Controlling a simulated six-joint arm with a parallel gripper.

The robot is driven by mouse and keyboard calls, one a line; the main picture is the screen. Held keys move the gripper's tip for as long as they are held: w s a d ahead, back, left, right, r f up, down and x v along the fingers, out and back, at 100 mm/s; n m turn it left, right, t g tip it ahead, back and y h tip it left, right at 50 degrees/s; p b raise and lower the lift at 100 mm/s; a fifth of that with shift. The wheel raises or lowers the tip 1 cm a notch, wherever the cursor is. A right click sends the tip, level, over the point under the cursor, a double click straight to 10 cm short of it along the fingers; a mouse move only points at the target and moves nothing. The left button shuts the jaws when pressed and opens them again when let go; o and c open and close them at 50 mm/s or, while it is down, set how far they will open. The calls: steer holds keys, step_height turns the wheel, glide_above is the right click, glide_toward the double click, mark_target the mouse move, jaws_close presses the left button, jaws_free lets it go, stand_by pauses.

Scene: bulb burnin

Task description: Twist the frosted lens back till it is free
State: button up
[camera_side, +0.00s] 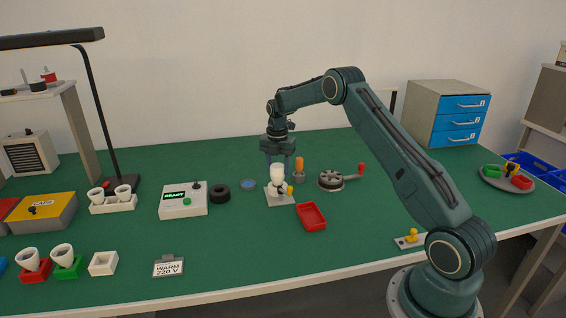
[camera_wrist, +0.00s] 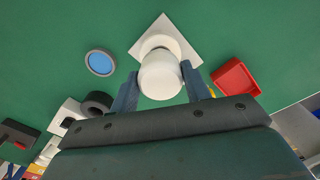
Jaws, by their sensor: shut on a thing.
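The frosted lens (camera_side: 277,172) is a white, rounded cap on a white base plate (camera_side: 272,199) in the middle of the green table. In the wrist view the lens (camera_wrist: 160,76) sits upright over the square plate (camera_wrist: 165,28). My gripper (camera_side: 278,165) points down from above and is shut on the lens, one finger on each side; in the wrist view the fingers (camera_wrist: 163,88) flank it. A small yellow part (camera_side: 290,189) shows at the right of the plate. The joint under the lens is partly hidden.
A red tray (camera_side: 311,216) lies close at the right front. A black ring (camera_side: 220,190), a blue disc (camera_side: 249,184) and a box reading READY (camera_side: 183,201) stand to the left. A round fixture with a red-knobbed crank (camera_side: 332,180) stands to the right. The front middle table is clear.

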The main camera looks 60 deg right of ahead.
steer(key=shift+n, duration=0.3)
steer(key=shift+n, duration=1.3)
steer(key=shift+f+n, duration=0.1)
steer(key=shift+n, duration=0.2)
steer(key=shift+n, duration=1.2)
steer(key=o, duration=1)
steer(key=shift+r, duration=0.2)
